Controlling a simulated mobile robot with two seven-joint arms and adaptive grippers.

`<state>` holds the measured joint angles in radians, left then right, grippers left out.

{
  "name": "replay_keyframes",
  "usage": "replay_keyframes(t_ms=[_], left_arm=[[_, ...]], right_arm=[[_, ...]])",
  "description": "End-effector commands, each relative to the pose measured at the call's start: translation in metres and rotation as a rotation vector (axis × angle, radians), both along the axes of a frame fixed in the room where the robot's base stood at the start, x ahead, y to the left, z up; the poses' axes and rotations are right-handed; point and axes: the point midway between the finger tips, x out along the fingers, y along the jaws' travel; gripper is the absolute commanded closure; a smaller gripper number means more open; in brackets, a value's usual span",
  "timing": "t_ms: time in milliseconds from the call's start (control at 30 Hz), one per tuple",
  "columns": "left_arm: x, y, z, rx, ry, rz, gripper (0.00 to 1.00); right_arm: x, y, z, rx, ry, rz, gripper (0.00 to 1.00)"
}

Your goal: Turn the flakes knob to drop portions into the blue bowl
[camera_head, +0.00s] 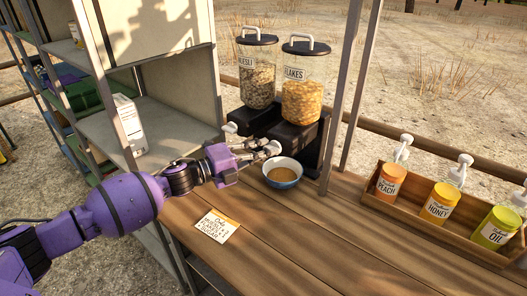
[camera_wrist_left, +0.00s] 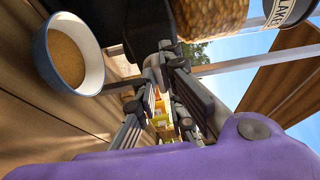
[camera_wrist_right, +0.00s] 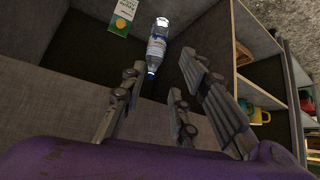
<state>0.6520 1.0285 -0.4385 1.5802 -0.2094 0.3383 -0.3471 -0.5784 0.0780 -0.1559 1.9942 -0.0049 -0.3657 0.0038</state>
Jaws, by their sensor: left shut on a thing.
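The flakes dispenser (camera_head: 302,90) is a clear jar of golden flakes on a black base, with a dark lid and a white handle. My left gripper (camera_head: 268,149) is shut at the front of its base, where the flakes knob sits. The fingers mostly hide the knob. The left gripper (camera_wrist_left: 166,58) also shows close under the jar in the left wrist view. The blue bowl (camera_head: 283,183) stands upright on the table just below the gripper, with brown contents in it. It also shows in the left wrist view (camera_wrist_left: 92,88). My right gripper (camera_wrist_right: 160,78) is open and empty.
The muesli dispenser (camera_head: 257,80) stands left of the flakes one, its white knob (camera_head: 230,128) free. An order card (camera_head: 215,226) lies on the table (camera_head: 310,245). A wooden crate (camera_head: 440,225) holds peach, honey and oil pump jars. A water bottle (camera_wrist_right: 157,48) lies near the right gripper.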

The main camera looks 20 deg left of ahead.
Motion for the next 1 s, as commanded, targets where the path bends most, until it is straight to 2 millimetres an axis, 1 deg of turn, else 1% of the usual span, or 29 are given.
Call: replay_keyframes(t_ms=[233,267,300,400,600,700,767,867,1000], left_arm=[[0.000,0.000,-0.001,0.000,0.001,0.000,1.00],[0.000,0.000,-0.001,0.000,0.001,0.000,0.88],[0.000,0.000,-0.001,0.000,0.001,0.000,0.83],[0.000,0.000,-0.001,0.000,0.001,0.000,0.72],[0.000,0.000,0.000,-0.001,0.001,0.000,0.72],[-0.001,0.001,0.000,-0.001,0.001,0.000,0.72],[-0.003,0.003,-0.001,-0.001,0.002,0.000,0.72],[-0.012,0.012,-0.001,0.000,0.003,0.001,0.72],[-0.033,0.031,-0.002,0.000,0.005,0.002,0.72]], right_arm=[[0.005,0.001,0.001,0.001,-0.007,0.002,0.72],[0.005,0.001,0.001,0.001,-0.009,0.004,0.72],[0.006,0.001,0.001,0.001,-0.010,0.004,0.72],[0.009,0.002,0.002,0.002,-0.014,0.004,0.72],[0.011,0.002,0.003,0.001,-0.018,0.005,0.72],[0.004,0.000,0.002,-0.001,-0.006,0.005,0.72],[0.004,0.000,0.001,-0.001,-0.005,0.004,0.72],[0.004,0.001,0.002,0.000,-0.007,0.004,0.72],[0.005,0.001,0.002,0.000,-0.008,0.003,0.72]])
